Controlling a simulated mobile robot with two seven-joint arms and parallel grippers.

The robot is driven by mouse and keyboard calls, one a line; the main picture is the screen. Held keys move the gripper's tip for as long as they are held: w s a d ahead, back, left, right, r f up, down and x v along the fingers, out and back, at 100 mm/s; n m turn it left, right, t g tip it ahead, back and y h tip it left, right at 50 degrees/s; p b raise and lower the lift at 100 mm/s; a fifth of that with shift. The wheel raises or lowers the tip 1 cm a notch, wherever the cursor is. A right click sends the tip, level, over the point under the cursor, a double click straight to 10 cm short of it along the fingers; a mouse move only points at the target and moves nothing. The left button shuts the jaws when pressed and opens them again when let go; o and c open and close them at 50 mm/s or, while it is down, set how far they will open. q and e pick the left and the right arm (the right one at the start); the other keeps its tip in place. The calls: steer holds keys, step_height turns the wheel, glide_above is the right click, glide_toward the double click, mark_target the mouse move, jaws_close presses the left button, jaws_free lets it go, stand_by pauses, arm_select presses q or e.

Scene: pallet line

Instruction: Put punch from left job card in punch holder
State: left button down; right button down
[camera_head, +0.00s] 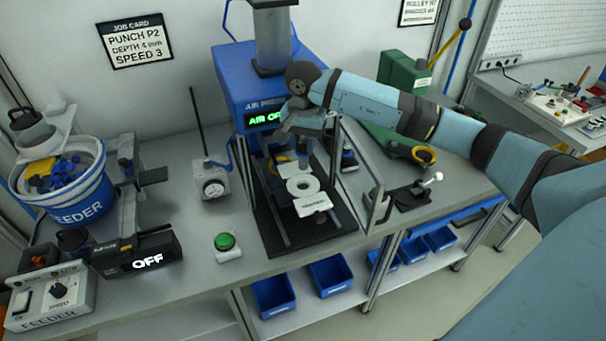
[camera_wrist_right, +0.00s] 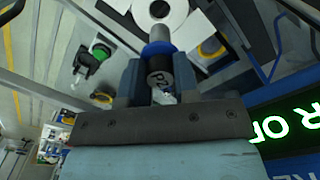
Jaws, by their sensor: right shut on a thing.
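The left job card (camera_head: 135,40) hangs on the wall and reads PUNCH P2, DEPTH 4 mm, SPEED 3. My right gripper (camera_head: 302,128) is at the front of the blue air press (camera_head: 262,85), just below its display. In the right wrist view my right gripper (camera_wrist_right: 160,88) is shut on a punch (camera_wrist_right: 158,62) with a blue collar, a grey shaft and a dark end marked P2. The punch holder is not clearly visible, as my gripper and the press head cover that area. My left gripper is not in view.
A white ring (camera_head: 303,186) sits on the press bed under my gripper.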

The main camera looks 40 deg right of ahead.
mark_target(303, 168)
step_height(303, 168, down, 7)
steer(key=shift+p, duration=0.55)
step_height(303, 168, down, 4)
steer(key=shift+p, duration=0.5)
steer(key=shift+f, duration=0.1)
steer(key=shift+f, duration=0.15)
steer(key=c, duration=0.9)
jaws_free()
steer(key=shift+o, duration=0.2)
